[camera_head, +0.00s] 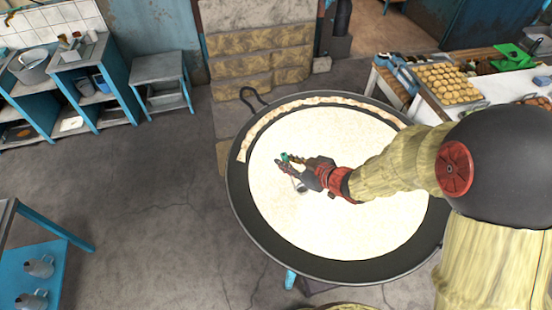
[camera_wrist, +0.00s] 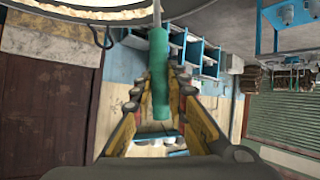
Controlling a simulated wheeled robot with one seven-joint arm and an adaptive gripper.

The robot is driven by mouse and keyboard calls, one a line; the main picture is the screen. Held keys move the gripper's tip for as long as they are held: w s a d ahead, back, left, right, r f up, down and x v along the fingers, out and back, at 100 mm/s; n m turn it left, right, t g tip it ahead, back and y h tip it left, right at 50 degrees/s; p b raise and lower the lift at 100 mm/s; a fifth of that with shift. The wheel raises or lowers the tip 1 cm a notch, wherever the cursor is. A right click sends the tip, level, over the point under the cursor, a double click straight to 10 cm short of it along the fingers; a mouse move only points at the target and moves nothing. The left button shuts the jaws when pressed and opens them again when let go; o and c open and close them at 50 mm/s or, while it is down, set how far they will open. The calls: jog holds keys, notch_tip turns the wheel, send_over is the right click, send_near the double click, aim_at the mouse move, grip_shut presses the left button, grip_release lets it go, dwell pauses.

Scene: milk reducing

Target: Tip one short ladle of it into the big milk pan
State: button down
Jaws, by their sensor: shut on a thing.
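The big milk pan (camera_head: 238,205) is a wide dark pan full of cream-white milk (camera_head: 330,150), with a thicker crust of skin along its far rim. My gripper (camera_head: 287,168) is over the left-middle of the pan, shut on the green handle of a ladle (camera_head: 285,157). The wrist view shows the green handle (camera_wrist: 158,75) between my two fingers (camera_wrist: 160,100), with a thin metal shaft beyond it. A small grey shape below my gripper in the head view may be the ladle's bowl. I cannot tell whether it holds anything or touches the milk.
A brick block (camera_head: 258,60) stands behind the pan. At the right is a table with a tray of round sweets (camera_head: 447,83) and a green scale-like item (camera_head: 512,57). Blue shelves (camera_head: 75,85) stand at the left, with metal jugs (camera_head: 38,267) lower left. The left floor is clear.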

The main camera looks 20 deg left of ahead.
jog(key=shift+m+y, duration=0.4)
jog(key=shift+y, duration=0.5)
jog(key=d+r+p, duration=0.1)
jog(key=r, duration=0.1)
jog(key=w+d+r+p, duration=0.1)
jog(key=d+p, duration=0.1)
jog(key=shift+w+d+r, duration=0.1)
jog(key=shift+w+r, duration=0.05)
jog(key=shift+r, duration=0.25)
